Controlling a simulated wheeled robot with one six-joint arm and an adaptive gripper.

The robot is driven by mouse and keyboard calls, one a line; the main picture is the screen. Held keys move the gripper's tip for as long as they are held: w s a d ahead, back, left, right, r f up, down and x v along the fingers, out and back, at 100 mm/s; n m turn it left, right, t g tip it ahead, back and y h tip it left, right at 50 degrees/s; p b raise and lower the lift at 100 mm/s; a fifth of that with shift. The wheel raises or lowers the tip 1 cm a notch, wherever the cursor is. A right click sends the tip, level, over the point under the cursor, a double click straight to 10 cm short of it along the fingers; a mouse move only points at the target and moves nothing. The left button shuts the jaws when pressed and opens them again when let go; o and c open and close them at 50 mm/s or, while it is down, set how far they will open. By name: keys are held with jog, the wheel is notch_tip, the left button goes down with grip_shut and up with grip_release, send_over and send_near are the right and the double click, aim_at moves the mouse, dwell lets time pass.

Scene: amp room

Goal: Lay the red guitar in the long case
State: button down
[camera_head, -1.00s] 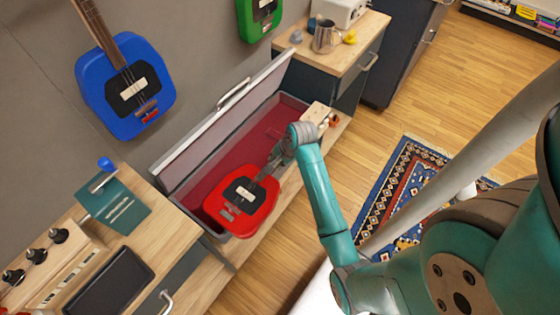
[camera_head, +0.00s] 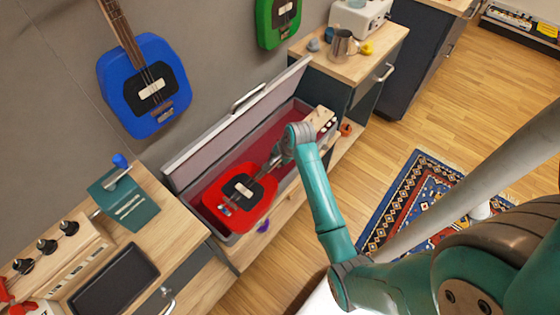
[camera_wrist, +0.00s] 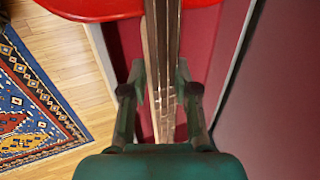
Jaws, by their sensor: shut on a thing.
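The red guitar (camera_head: 236,215) is over the open long case (camera_head: 186,165), its body at the case's near-left end and its headstock (camera_head: 321,119) toward the far-right end. The case has a dark red lining and its lid is raised against the wall. My gripper (camera_head: 273,163) is shut on the guitar's neck. In the wrist view my gripper (camera_wrist: 160,98) has a finger on each side of the neck (camera_wrist: 161,50), with the red body (camera_wrist: 95,8) at the top. My arm hides part of the neck. I cannot tell whether the body touches the case floor.
A blue guitar (camera_head: 125,95) and a green guitar (camera_head: 266,32) hang on the wall. A wooden cabinet with a metal pitcher (camera_head: 342,46) stands beyond the case. A bench with a black tray (camera_head: 115,280) is at lower left. A patterned rug (camera_head: 405,200) lies on the floor at right.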

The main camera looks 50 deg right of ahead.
jog(key=w, duration=0.7)
jog(key=shift+w+f, duration=0.15)
jog(key=shift+f, duration=0.1)
dwell(0.6)
jog(key=shift+a, duration=0.1)
jog(key=shift+f, duration=4.3)
dwell(1.5)
dwell(0.3)
jog(key=c, duration=0.8)
grip_release()
jog(key=shift+f, duration=0.1)
